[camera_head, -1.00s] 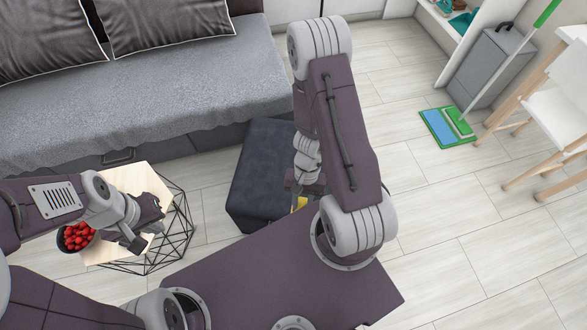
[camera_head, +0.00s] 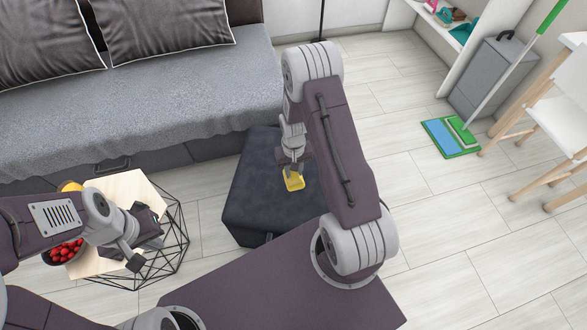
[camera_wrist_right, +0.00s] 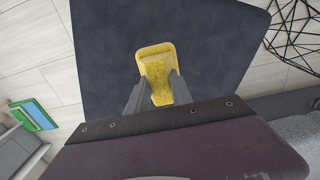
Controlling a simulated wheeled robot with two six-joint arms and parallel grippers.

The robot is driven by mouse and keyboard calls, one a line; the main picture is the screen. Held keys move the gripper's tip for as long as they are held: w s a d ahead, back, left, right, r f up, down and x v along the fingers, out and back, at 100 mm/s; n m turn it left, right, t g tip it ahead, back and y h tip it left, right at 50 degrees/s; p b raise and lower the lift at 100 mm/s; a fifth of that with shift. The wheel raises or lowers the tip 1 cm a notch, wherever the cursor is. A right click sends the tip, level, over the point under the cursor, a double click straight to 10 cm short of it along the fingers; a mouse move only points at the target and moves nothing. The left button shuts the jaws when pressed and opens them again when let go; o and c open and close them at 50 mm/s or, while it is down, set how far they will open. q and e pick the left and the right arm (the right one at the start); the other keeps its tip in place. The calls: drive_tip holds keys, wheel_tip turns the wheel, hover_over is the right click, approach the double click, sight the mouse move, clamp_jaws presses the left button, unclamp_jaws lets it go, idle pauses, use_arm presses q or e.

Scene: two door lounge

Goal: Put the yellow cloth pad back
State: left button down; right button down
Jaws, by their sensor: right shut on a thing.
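The yellow cloth pad (camera_head: 294,181) is held by my right gripper (camera_head: 292,168) over the dark blue ottoman (camera_head: 252,190). In the right wrist view the pad (camera_wrist_right: 157,66) sits between the two fingers of my right gripper (camera_wrist_right: 158,90), which is shut on it. The ottoman top (camera_wrist_right: 215,50) fills the background behind it; I cannot tell how far the pad is above it. My left gripper (camera_head: 144,248) is over the small wood-topped side table (camera_head: 127,190), with its fingers apart and nothing seen between them.
A bowl of red fruit (camera_head: 66,250) and a yellow-orange thing (camera_head: 70,186) are at the side table. A grey sofa (camera_head: 150,105) stands behind. A green-and-blue mop (camera_head: 455,138), a grey bin (camera_head: 487,78) and a chair (camera_head: 560,115) are at right. Floor between is clear.

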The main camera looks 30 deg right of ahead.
drive_tip(key=w+d+f+b, duration=0.1)
drive_tip(key=w+f, duration=0.1)
drive_tip(key=f, duration=0.1)
drive_tip(key=w+d+f+b, duration=0.1)
drive_tip(key=w+f, duration=0.2)
drive_tip(key=w+d+f+b, duration=0.2)
drive_tip(key=f, duration=0.1)
drive_tip(key=shift+w+f, duration=0.15)
drive_tip(key=shift+w, duration=0.1)
drive_tip(key=c, duration=1.1)
unclamp_jaws()
drive_tip(key=shift+c, duration=0.2)
